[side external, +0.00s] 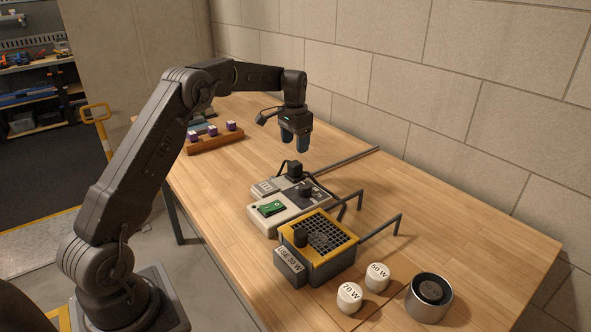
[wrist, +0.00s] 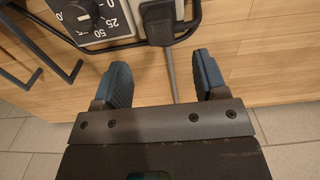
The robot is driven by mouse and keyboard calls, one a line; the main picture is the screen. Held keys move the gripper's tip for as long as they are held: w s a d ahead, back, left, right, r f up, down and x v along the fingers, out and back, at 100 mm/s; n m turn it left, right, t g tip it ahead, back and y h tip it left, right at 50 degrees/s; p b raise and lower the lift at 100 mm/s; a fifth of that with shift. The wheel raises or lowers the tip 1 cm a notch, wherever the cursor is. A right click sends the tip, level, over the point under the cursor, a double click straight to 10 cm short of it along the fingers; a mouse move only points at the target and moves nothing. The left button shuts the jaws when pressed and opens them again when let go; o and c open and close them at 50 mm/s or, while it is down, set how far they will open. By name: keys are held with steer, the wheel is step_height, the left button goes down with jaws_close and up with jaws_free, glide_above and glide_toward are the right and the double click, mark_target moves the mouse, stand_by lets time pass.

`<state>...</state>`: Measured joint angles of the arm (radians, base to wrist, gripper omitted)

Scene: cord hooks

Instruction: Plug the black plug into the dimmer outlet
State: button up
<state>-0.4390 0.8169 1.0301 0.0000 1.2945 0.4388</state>
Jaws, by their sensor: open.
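My gripper (side external: 296,149) hangs above the far end of the grey units, fingers pointing down. In the wrist view its two blue-padded fingers (wrist: 162,76) are apart with nothing between their pads. A black plug (side external: 295,169) stands below the fingers; in the wrist view it (wrist: 160,22) lies beyond the fingertips, between their lines, with a grey cord running from it. The dimmer (side external: 314,193) has a black knob and, in the wrist view, a numbered dial (wrist: 82,14) beside the plug. I cannot tell which socket is its outlet, or whether the plug sits in one.
A green rocker switch (side external: 271,208) is on the near grey unit. A yellow-topped grid box (side external: 335,263) stands nearer, with bent black hooks beside it. White 70 W (side external: 349,297) and 50 W (side external: 377,276) pieces and a metal cup (side external: 429,308) stand right. A wooden rack (side external: 215,143) is behind.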

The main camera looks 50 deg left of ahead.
mark_target(295, 163)
steer(key=shift+f, duration=4.45)
steer(key=c, duration=1.2)
steer(key=shift+r, duration=3.05)
steer(key=s, duration=0.7)
steer(key=s+r, duration=0.1)
steer(key=s, duration=0.2)
steer(key=shift+s, duration=0.3)
